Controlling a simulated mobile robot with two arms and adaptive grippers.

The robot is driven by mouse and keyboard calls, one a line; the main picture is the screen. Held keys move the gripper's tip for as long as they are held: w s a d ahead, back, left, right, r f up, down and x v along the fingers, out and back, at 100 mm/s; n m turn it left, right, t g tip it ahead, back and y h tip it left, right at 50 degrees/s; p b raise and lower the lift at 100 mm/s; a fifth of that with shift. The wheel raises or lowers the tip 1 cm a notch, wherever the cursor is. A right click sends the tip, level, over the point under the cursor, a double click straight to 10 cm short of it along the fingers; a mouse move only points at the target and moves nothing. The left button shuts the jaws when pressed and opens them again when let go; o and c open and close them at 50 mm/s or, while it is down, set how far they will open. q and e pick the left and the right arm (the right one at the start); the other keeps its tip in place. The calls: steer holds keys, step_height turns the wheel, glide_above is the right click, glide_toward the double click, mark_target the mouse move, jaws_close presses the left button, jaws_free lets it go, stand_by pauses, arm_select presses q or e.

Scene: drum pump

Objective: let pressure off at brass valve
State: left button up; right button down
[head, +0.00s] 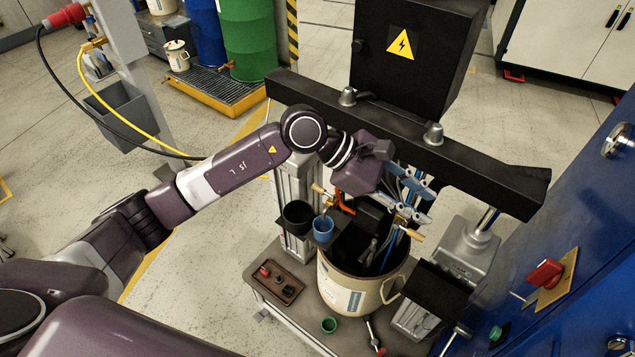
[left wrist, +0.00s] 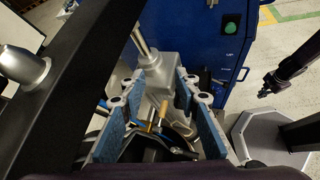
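My left gripper (head: 420,204) reaches over the drum pump from the left with its two blue-padded fingers apart. In the left wrist view the open gripper (left wrist: 157,90) has a brass-coloured valve part (left wrist: 159,113) visible between and below its fingers; I cannot tell whether anything touches it. In the head view a brass-coloured fitting (head: 415,235) shows just below the fingers, and another (head: 318,188) sits left of the gripper. The beige drum (head: 345,293) stands open below, with dark pump parts and tubes inside. My right gripper is not in view.
A black beam (head: 470,165) crosses behind the gripper and carries a black electrical box (head: 412,45). A blue cup (head: 323,229) and a dark cup (head: 297,214) stand left of the drum opening. A blue cabinet (head: 575,235) with a red knob (head: 545,273) stands at the right.

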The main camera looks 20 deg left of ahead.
arm_select(q)
steer(key=w+a+f+m+y, duration=0.1)
steer(key=w+a+f+y, duration=0.15)
steer(key=a, duration=0.25)
steer(key=w+a+f+m+y, duration=0.1)
steer(key=w+a+f+y, duration=0.15)
steer(key=a, duration=0.35)
steer(key=y, duration=0.6)
glide_toward(318, 187)
steer(key=f, duration=0.1)
steer(key=shift+t+h, duration=0.3)
steer(key=f+p, duration=0.1)
steer(key=f, duration=0.1)
steer(key=f+p, duration=0.1)
steer(key=f, duration=0.1)
steer(key=f+p, duration=0.1)
steer(key=f, duration=0.1)
steer(key=shift+w+f, duration=0.1)
steer(key=shift+w, duration=0.25)
steer(key=shift+d+f, duration=0.1)
steer(key=shift+f, duration=0.45)
steer(key=shift+c, duration=0.3)
jaws_close()
